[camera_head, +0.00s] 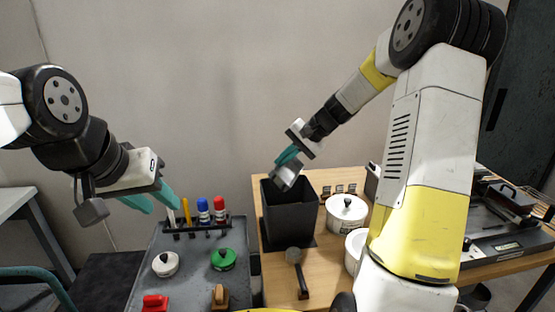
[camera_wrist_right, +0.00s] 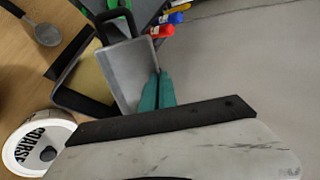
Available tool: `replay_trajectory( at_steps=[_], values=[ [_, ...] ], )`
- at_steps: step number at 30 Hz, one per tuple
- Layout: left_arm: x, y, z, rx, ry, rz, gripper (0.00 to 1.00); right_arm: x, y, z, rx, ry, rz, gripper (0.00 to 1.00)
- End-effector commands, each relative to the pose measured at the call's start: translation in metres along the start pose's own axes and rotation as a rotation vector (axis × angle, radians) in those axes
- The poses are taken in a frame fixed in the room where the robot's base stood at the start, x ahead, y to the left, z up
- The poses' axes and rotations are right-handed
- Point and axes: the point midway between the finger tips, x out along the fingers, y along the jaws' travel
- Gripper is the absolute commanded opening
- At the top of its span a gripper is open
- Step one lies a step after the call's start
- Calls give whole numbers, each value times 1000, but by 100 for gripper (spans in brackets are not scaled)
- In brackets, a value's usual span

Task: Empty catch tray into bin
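The catch tray (camera_head: 286,176) is a small grey metal tray, held tilted just above the mouth of the black bin (camera_head: 291,218). In the right wrist view the tray (camera_wrist_right: 130,75) shows a bare grey inside and a dark handle, and partly covers the bin (camera_wrist_right: 78,88), whose inside looks tan. My right gripper (camera_head: 288,155) is shut on the tray's edge; its teal fingers also show in the wrist view (camera_wrist_right: 157,92). My left gripper (camera_head: 152,200) is open and empty, above the left end of the grey cart.
The grey cart (camera_head: 190,262) holds a marker rack (camera_head: 200,226), white and green lidded pots, and red and brown stamps. On the wooden table (camera_head: 325,285), a scoop (camera_head: 295,262) lies before the bin. White lidded tubs (camera_head: 346,212) stand right of it.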

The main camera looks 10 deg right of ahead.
Motion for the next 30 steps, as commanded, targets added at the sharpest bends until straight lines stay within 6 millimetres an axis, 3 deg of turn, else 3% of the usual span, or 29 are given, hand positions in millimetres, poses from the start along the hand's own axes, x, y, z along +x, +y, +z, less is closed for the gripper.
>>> replay_trajectory(
  at_steps=[6,19,30],
  values=[
    [0,0,0,0,0,0,36,8,-8,0,-10,1,195,0],
    [0,0,0,0,0,0,36,-4,-33,0,-8,1,617,0],
    [0,0,0,0,0,0,36,-9,-37,0,-1,2,731,0]
  ],
)
